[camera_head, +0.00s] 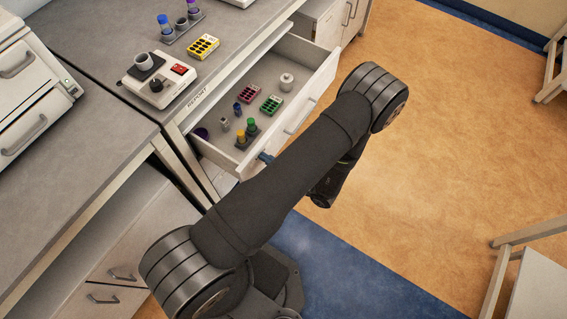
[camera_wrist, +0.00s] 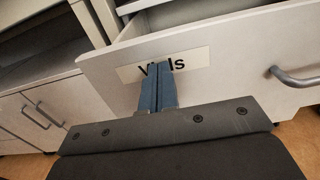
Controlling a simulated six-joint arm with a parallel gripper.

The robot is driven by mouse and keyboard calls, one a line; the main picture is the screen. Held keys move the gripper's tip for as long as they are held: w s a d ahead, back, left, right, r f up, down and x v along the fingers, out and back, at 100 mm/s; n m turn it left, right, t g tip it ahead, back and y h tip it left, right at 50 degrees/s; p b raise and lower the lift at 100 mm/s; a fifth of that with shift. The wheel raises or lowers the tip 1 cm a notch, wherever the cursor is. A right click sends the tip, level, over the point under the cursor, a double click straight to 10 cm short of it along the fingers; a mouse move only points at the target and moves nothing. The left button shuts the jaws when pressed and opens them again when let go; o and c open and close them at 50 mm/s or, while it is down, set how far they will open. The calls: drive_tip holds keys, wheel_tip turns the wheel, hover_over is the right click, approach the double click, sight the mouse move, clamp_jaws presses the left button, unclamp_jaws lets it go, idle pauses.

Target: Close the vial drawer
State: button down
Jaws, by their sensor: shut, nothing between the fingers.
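The vial drawer (camera_head: 303,97) stands pulled out from under the bench in the head view, its front facing right and partly hidden by my arm. It holds several small items. In the wrist view its white front (camera_wrist: 225,55) carries a label (camera_wrist: 192,60) reading "Vials", partly covered by my fingers, and a grey bar handle (camera_wrist: 296,77) to the right. My gripper (camera_wrist: 158,68) is shut and empty, its blue fingertips at the label, left of the handle; I cannot tell whether they touch. In the head view a bit of the blue fingers (camera_head: 266,158) shows near the drawer's near corner.
In the drawer are a green vial rack (camera_head: 271,104), a maroon rack (camera_head: 249,93) and a white jar (camera_head: 287,82). On the bench are a white device (camera_head: 158,80), a yellow rack (camera_head: 203,46) and a tube holder (camera_head: 182,27). Open floor (camera_head: 440,130) lies to the right.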

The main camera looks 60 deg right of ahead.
drive_tip(key=w, duration=2.3)
drive_tip(key=shift+r, duration=0.15)
drive_tip(key=shift+d, duration=0.1)
drive_tip(key=s, duration=1.4)
drive_tip(key=shift+s, duration=0.35)
drive_tip(key=shift+w, duration=0.1)
drive_tip(key=w, duration=1.4)
drive_tip(key=shift+w, duration=0.1)
